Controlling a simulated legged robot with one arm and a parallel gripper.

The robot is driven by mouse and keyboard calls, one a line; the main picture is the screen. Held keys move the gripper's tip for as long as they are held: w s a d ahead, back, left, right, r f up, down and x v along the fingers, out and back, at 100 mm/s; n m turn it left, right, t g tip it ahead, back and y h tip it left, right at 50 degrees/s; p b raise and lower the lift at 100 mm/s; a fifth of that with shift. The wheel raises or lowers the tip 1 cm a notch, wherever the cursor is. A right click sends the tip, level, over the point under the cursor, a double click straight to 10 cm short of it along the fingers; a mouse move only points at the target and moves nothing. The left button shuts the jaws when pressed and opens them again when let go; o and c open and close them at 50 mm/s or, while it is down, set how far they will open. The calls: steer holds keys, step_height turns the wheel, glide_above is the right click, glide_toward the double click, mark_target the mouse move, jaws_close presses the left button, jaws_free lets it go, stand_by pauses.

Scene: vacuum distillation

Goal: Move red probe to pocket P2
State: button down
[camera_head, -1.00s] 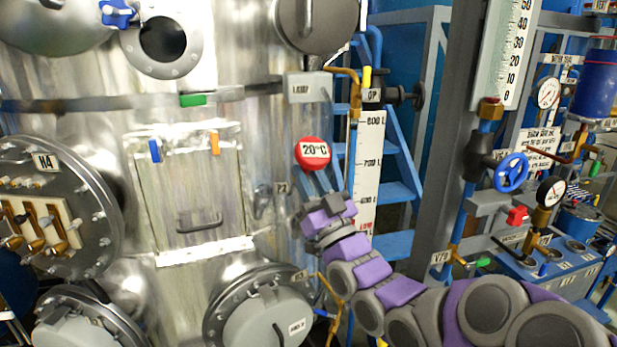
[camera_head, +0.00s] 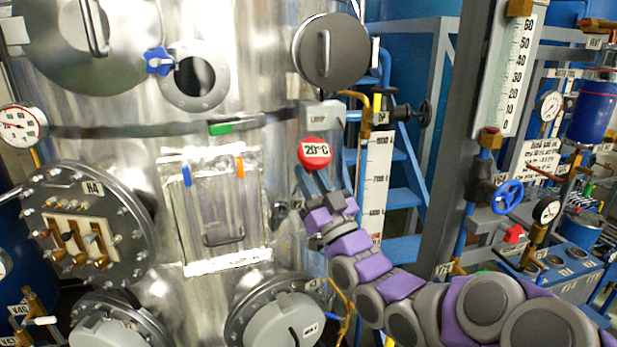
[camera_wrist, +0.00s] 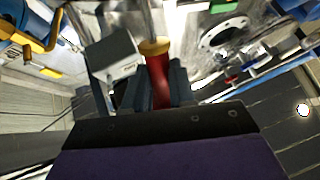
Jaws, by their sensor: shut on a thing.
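The red probe (camera_head: 315,153) has a round red head with a white label reading 20°C. My gripper (camera_head: 315,180) is shut on it, with the fingers just below the round head in the head view. In the wrist view the red shaft of the probe (camera_wrist: 158,82) stands between the two dark fingers of my gripper (camera_wrist: 157,88), with a brass collar and a thin metal stem beyond it. The probe is in front of the right side of the steel vessel (camera_head: 130,160). I cannot make out pocket P2 by its label.
A grey lamp box (camera_head: 322,113) is just above the probe. A level scale (camera_head: 377,180), yellow and brass piping and blue stairs (camera_head: 402,195) stand to the right. A grey column (camera_head: 450,130) and a blue-wheeled valve (camera_head: 507,197) are further right. A round flanged port (camera_head: 275,320) is below.

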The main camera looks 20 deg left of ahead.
steer(key=shift+w+a+f+b, duration=0.2)
steer(key=shift+w+a+f, duration=0.1)
steer(key=shift+a+f, duration=0.45)
steer(key=shift+w+a+f+b, duration=0.15)
steer(key=shift+w+a+f, duration=0.15)
steer(key=shift+a+f, duration=0.4)
steer(key=shift+w+a+f, duration=0.15)
steer(key=shift+w+f, duration=0.15)
steer(key=shift+f, duration=0.2)
steer(key=shift+w+a+f, duration=0.1)
steer(key=shift+w+f, duration=0.15)
steer(key=shift+f, duration=0.25)
steer(key=shift+a, duration=0.2)
steer(key=shift+d+f+b, duration=0.1)
steer(key=shift+d+b, duration=0.25)
steer(key=shift+b, duration=0.1)
steer(key=shift+a+b, duration=0.2)
steer(key=shift+b, duration=0.1)
steer(key=w+a+f+b, duration=0.1)
steer(key=w+a+f, duration=0.2)
steer(key=f, duration=0.4)
steer(key=shift+w+a+f, duration=0.2)
steer(key=shift+w+a, duration=0.15)
steer(key=shift+a, duration=0.1)
stand_by(3.0)
steer(key=c, duration=0.8)
jaws_free()
steer(key=shift+c, duration=0.2)
